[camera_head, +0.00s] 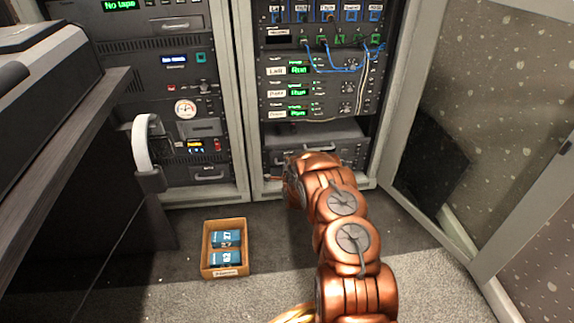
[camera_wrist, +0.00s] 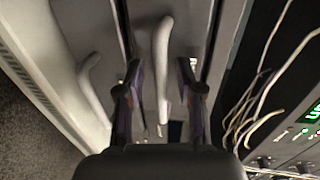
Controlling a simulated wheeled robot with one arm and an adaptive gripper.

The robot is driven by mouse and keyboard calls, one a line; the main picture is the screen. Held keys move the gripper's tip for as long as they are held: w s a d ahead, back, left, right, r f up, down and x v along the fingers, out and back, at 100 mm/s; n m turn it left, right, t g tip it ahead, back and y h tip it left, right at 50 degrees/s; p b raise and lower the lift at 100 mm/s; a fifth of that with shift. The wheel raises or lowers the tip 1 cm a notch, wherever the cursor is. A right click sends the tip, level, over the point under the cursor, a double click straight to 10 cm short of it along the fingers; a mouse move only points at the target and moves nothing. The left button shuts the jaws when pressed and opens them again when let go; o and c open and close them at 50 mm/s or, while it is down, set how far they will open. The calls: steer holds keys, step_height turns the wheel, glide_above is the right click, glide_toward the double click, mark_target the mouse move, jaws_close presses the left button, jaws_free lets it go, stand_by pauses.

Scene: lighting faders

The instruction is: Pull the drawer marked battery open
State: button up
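The wrist view is turned on its side and shows two pale drawer handles. One handle (camera_wrist: 163,60) lies between the fingers of my gripper (camera_wrist: 158,85), with a gap on both sides. The fingers are open, and I cannot tell how deep the handle sits between them. A second handle (camera_wrist: 92,90) is outside the fingers on the left. In the head view, my arm reaches to the low drawers (camera_head: 345,153) of the right rack and hides part of them and my gripper. No battery mark is readable on these drawers.
An open cardboard box (camera_head: 205,262) with blue packs stands on the carpet left of my arm. A rack door (camera_head: 400,125) stands open on the right. Blue cables (camera_head: 335,70) hang higher on the rack; pale cables (camera_wrist: 262,90) show right of my fingers.

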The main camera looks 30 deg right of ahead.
jaws_close()
stand_by(0.7)
